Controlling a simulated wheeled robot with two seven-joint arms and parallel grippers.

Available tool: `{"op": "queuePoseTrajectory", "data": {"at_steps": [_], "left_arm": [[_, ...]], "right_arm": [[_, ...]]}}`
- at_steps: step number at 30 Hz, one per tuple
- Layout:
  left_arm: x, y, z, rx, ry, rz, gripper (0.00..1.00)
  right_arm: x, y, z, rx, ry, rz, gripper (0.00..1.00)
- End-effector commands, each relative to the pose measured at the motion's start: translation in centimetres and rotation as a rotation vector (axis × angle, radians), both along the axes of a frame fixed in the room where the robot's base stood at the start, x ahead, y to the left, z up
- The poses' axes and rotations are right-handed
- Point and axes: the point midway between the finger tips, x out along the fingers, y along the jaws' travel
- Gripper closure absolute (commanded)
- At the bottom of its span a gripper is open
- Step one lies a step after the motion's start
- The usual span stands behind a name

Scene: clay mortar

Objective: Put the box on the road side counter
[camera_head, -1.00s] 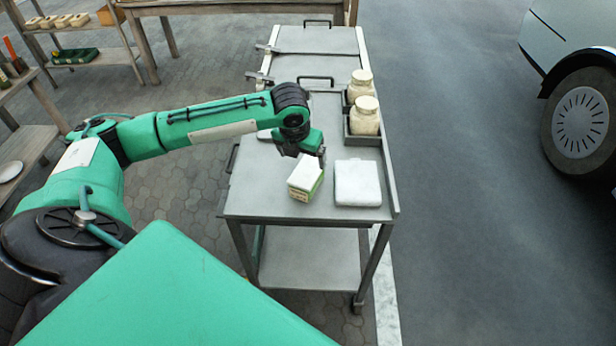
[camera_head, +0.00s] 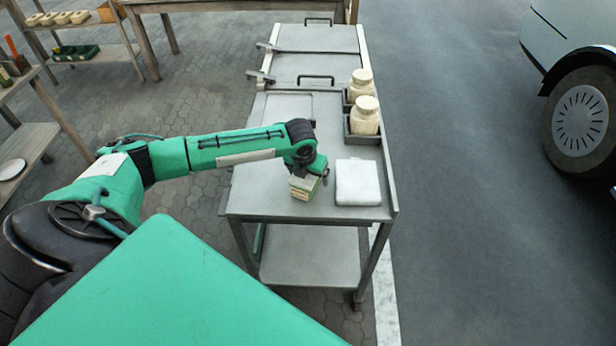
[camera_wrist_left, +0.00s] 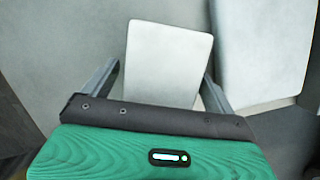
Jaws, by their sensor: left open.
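The small white and green box (camera_head: 303,190) stands near the front edge of the grey metal counter (camera_head: 262,190) beside the road. My left gripper (camera_head: 309,170) is over the box from above and hides part of its top. In the left wrist view the box's pale top (camera_wrist_left: 168,60) lies between the two dark fingers of my open left gripper (camera_wrist_left: 160,85), one finger on each side. I cannot tell whether either finger touches it. My right gripper is not in view.
A white folded-looking pad (camera_head: 357,183) lies just right of the box. Two cream jars (camera_head: 365,117) stand in dark holders along the counter's right edge. Wooden shelves are at the left. A parked vehicle (camera_head: 580,110) stands on the road.

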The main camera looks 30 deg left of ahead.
Motion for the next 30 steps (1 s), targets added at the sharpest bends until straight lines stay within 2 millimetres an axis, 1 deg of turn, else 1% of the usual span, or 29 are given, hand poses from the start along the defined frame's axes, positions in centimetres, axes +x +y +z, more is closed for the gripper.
{"op": "queuePoseTrajectory", "data": {"at_steps": [3, 4, 8, 9, 12, 13, 14, 19, 23, 26, 29, 30], "left_arm": [[0.0, 0.0, 0.0, 0.0, 0.0, 0.0, 0.1], [0.0, 0.0, 0.0, 0.0, 0.0, 0.0, 0.14], [0.0, 0.0, 0.0, 0.0, -0.001, 0.0, 0.39], [0.0, 0.0, 0.0, 0.0, -0.001, 0.0, 0.47], [0.0, 0.0, 0.1, 0.0, -0.001, 0.0, 0.65], [0.0, 0.0, 0.1, -0.001, -0.002, 0.0, 0.65], [0.0, 0.0, 0.1, -0.001, -0.002, 0.0, 0.7], [0.0, 0.0, 0.2, -0.001, -0.002, 0.0, 0.7], [0.1, 0.0, 0.7, 0.0, -0.004, 0.0, 0.7], [0.1, 0.0, 1.6, 0.0, -0.005, -0.001, 0.7], [0.1, 0.0, 3.2, -0.001, -0.006, -0.001, 0.7], [0.2, 0.0, 4.1, 0.001, -0.008, -0.001, 0.7]], "right_arm": [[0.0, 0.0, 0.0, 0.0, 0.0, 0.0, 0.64], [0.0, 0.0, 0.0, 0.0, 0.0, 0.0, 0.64], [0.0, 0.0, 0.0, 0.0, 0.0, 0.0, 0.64], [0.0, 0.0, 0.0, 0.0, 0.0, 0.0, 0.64], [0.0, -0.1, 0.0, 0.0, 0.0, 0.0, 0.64], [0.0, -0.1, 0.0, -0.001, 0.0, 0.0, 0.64], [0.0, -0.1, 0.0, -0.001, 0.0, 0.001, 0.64], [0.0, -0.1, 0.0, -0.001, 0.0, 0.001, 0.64], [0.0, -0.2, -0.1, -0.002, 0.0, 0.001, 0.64], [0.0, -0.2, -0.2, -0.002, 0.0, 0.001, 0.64], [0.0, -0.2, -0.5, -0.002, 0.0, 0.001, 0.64], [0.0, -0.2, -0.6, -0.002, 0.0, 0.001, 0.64]]}}
